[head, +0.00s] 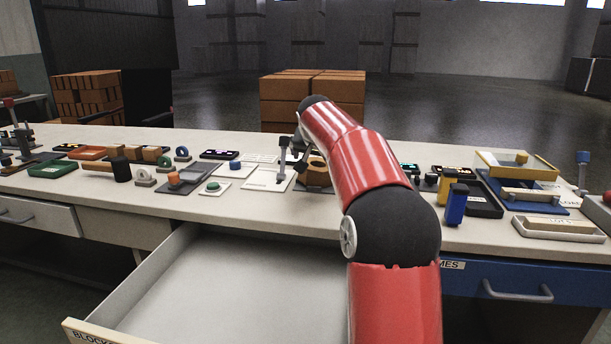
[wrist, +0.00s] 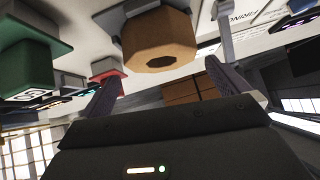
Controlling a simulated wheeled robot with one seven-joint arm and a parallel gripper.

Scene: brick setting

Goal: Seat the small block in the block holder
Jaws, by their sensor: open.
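My gripper (wrist: 160,85) is open, with its two fingers apart and nothing between the tips. In the head view, the tan block (head: 318,178) is beside my gripper (head: 302,160) on a dark pad, partly hidden by my red arm.
A drawer (head: 215,285) stands open and looks empty below the table front. A grey upright post (head: 284,150) on a white plate is close left of my gripper. Yellow and blue upright pieces (head: 456,203) and trays (head: 515,165) crowd the right.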

